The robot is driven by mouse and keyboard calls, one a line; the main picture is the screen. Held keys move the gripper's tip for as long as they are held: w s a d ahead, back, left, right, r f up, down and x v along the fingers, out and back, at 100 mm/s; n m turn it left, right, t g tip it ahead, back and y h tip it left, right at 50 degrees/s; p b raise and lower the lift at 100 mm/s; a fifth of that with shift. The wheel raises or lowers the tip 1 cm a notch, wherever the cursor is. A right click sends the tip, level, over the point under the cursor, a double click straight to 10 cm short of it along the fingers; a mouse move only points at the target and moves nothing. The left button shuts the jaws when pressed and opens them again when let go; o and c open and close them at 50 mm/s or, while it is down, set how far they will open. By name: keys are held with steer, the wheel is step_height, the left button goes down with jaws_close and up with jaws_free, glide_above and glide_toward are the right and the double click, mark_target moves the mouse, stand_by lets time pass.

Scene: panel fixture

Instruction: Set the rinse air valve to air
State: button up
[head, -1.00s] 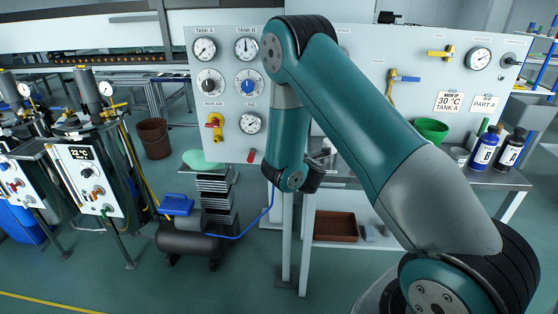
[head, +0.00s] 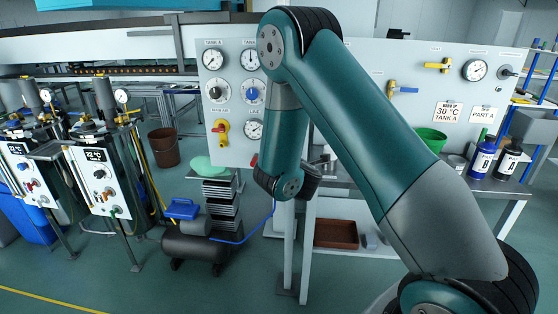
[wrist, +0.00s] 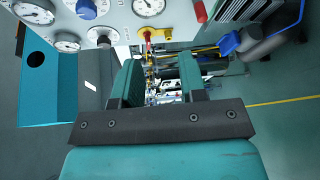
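The rinse air valve (head: 221,130) is at the lower left of the grey gauge panel (head: 345,150), under a small label. It has a red handle on a yellow body or plate; the handle's exact setting is too small to read. In the wrist view the valve (wrist: 152,36) shows beyond the fingers, near the top. My gripper (wrist: 162,78) has its two teal fingers spread with nothing between them. It is apart from the valve.
A yellow-handled valve (head: 438,66) and a blue-handled valve (head: 402,89) sit on the panel's right. Gauges (head: 214,56) and knobs are above the red valve. A compressor (head: 196,247) and stacked trays stand below. Open floor lies in front.

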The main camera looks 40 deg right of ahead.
steer(key=shift+s+a+r, duration=0.25)
steer(key=shift+s+a, duration=0.2)
steer(key=shift+a, duration=0.1)
steer(key=shift+d, duration=0.15)
steer(key=shift+s, duration=0.1)
steer(key=b+v, duration=1.2)
steer(key=b, duration=0.6)
